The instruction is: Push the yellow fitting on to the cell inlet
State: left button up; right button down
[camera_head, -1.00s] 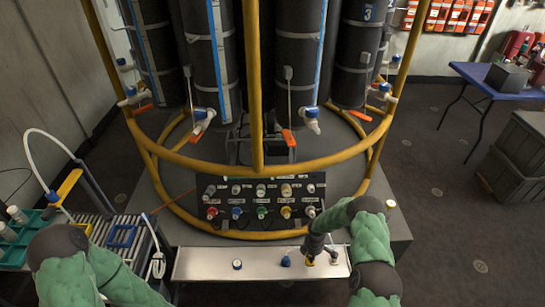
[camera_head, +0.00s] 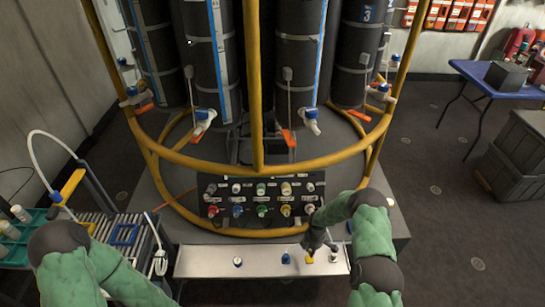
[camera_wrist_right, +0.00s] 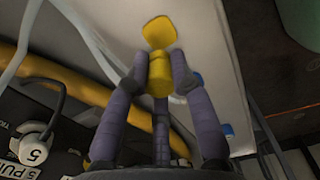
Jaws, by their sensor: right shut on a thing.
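My right gripper (camera_head: 312,250) is over the pale shelf in the head view. In the right wrist view its fingers (camera_wrist_right: 160,78) are shut on the yellow fitting (camera_wrist_right: 159,82), a short ribbed cylinder. A flat yellow octagonal piece (camera_wrist_right: 160,33) shows just beyond it against the pale shelf; I cannot tell whether the two touch. A yellow spot (camera_head: 309,258) shows below the gripper in the head view. Only my left arm shows at lower left; its gripper is out of frame. I cannot tell which part is the cell inlet.
The shelf (camera_head: 210,262) carries a blue fitting (camera_head: 285,259) and white fittings (camera_head: 237,262) (camera_head: 333,257). Behind it stands a black panel (camera_head: 262,207) with coloured ports, under a yellow rail (camera_head: 257,165). A rack with a blue frame (camera_head: 125,233) stands at left.

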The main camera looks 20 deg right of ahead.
jog(key=shift+a+r, duration=0.1)
dwell(0.4)
jog(key=w+a+r+m+t+h, duration=0.1)
jog(key=w+a+r+m+t, duration=0.1)
jog(key=w+a+r+t, duration=0.5)
jog(key=w+a+r+m+t+h, duration=0.15)
jog(key=w+a+r, duration=0.35)
jog(key=w+a, duration=0.55)
jog(key=w+a+r+m+t, duration=0.3)
jog(key=w+a+r, duration=0.25)
jog(key=a, duration=0.65)
jog(key=shift+n, duration=0.25)
jog(key=shift+d+x, duration=0.15)
jog(key=shift+x, duration=1.3)
jog(key=shift+d+x, duration=0.1)
jog(key=shift+x, duration=1.4)
jog(key=shift+r, duration=0.1)
jog(key=shift+b, duration=0.5)
jog(key=shift+b, duration=0.95)
